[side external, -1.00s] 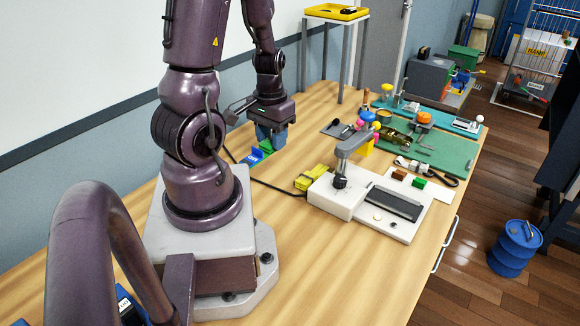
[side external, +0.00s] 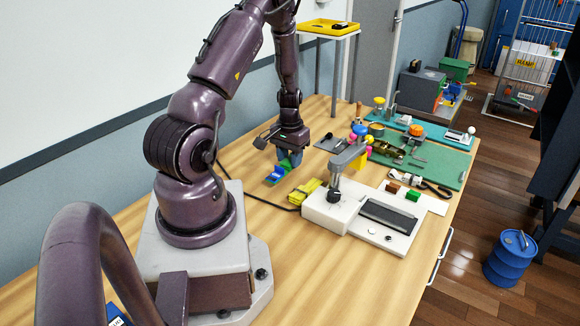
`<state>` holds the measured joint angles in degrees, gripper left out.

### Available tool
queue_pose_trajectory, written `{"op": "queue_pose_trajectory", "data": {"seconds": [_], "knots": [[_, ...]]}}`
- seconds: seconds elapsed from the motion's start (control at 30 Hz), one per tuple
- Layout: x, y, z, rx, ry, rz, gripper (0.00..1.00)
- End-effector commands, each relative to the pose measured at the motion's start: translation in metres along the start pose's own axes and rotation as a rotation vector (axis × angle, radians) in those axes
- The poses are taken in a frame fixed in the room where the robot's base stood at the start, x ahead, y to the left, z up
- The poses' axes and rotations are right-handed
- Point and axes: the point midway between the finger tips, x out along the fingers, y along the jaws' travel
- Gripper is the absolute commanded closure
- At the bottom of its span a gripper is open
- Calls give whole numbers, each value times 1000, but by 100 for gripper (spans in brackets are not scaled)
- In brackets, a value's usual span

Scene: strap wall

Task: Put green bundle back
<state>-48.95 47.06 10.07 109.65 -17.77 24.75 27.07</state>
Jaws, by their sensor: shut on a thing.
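My gripper (side external: 289,159) points down over the middle left of the table, its blue-grey fingers shut on the green bundle (side external: 283,165). Only a small part of the green shows at the fingers. A bright blue piece (side external: 276,175) shows just below the green, against the bundle; I cannot tell whether it is part of it. The bundle is close to the table top, and I cannot tell whether it touches. A yellow bundle (side external: 306,191) lies on the table to the lower right of it.
A white device with a grey arm (side external: 345,165) stands right of the yellow bundle. A dark cable (side external: 255,203) runs across the wood to it. Green and brown blocks (side external: 413,195) and a green mat with tools (side external: 440,155) lie further right. The front of the table is clear.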

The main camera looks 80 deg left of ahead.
Motion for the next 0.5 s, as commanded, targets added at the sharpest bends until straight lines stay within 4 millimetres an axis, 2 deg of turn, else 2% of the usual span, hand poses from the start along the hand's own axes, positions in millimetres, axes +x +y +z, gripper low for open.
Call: {"op": "queue_pose_trajectory", "data": {"seconds": [0.2, 0.5], "knots": [[30, 0, -1, 0, -4, 1, 87], [33, 0, -2, 0, 0, 0, 87]]}}
